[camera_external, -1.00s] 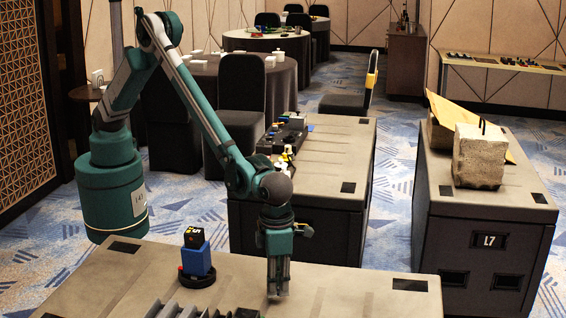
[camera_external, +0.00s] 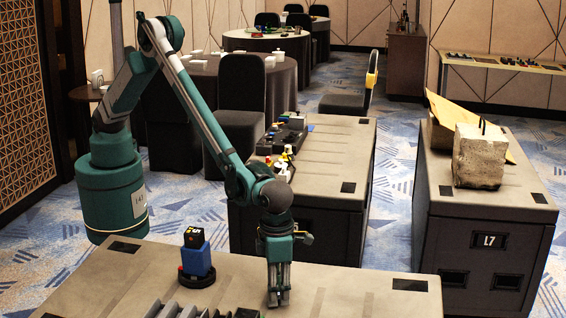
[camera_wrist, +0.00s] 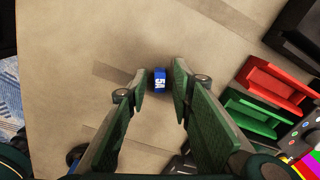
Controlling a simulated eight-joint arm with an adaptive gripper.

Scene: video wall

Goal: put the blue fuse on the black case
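The blue fuse (camera_wrist: 160,80), marked 5A in white, is on the grey-beige bench top in the wrist view. My gripper (camera_wrist: 159,88) is open, with one finger on each side of the fuse and a gap visible on both sides. In the external view my gripper (camera_external: 279,302) points down, low over the near bench; the fuse cannot be made out there. A black block-like thing (camera_wrist: 300,42) shows at the upper right of the wrist view; I cannot tell for sure if it is the black case.
Red (camera_wrist: 278,84) and green (camera_wrist: 250,122) trays lie right of the fuse. A blue block (camera_external: 197,262) with a black cube (camera_external: 194,238) on top stands on a round black base, left of my gripper. The near bench (camera_external: 345,290) is clear to the right.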

